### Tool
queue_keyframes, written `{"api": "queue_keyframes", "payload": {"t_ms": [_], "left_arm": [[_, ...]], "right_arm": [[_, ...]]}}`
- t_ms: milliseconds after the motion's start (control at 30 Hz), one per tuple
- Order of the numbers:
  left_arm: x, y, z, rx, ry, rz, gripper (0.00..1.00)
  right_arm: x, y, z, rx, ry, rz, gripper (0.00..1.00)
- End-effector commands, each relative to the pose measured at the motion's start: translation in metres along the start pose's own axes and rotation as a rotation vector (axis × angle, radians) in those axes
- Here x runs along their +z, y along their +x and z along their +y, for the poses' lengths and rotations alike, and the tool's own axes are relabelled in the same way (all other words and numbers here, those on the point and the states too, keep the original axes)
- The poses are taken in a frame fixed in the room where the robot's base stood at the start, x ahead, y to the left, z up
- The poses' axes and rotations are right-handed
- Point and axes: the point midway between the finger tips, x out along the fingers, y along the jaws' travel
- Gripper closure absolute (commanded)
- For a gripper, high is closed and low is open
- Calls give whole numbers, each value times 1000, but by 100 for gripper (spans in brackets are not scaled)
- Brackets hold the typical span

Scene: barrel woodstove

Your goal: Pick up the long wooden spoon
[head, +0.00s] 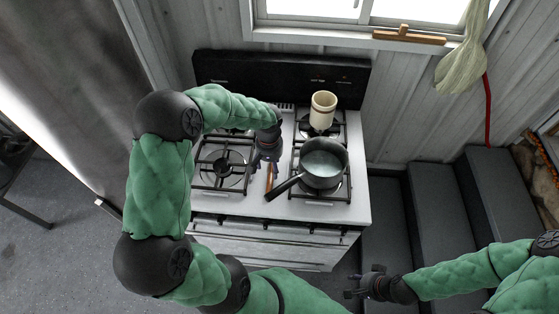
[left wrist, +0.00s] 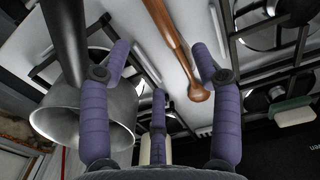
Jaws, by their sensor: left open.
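The long wooden spoon (head: 269,178) is brown and lies on the white stovetop between the left and right burner grates. In the left wrist view the spoon (left wrist: 172,38) runs from the top edge down to a rounded end near my right-hand finger in the picture. My left gripper (head: 266,160) is directly over the spoon, its purple fingers spread and empty in the left wrist view (left wrist: 160,62). In the head view the gripper and forearm hide part of the spoon. My right gripper (head: 363,284) is away from the stove at the lower right, its fingers apart and empty.
A dark-handled saucepan (head: 320,162) with pale contents stands right of the spoon, its handle close to it. A cream container (head: 323,109) stands behind it. Dark steps (head: 412,205) are at the right.

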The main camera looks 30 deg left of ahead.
Motion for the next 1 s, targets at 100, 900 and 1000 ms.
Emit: {"api": "queue_keyframes", "payload": {"t_ms": [100,900,1000], "left_arm": [[-1,7,-2,-4,-4,2,37],[-4,83,-3,-5,-3,-1,37],[-5,98,-4,-4,-3,-2,37]], "right_arm": [[0,8,3,0,0,0,60],[0,10,4,0,0,0,60],[0,10,4,0,0,0,60]]}}
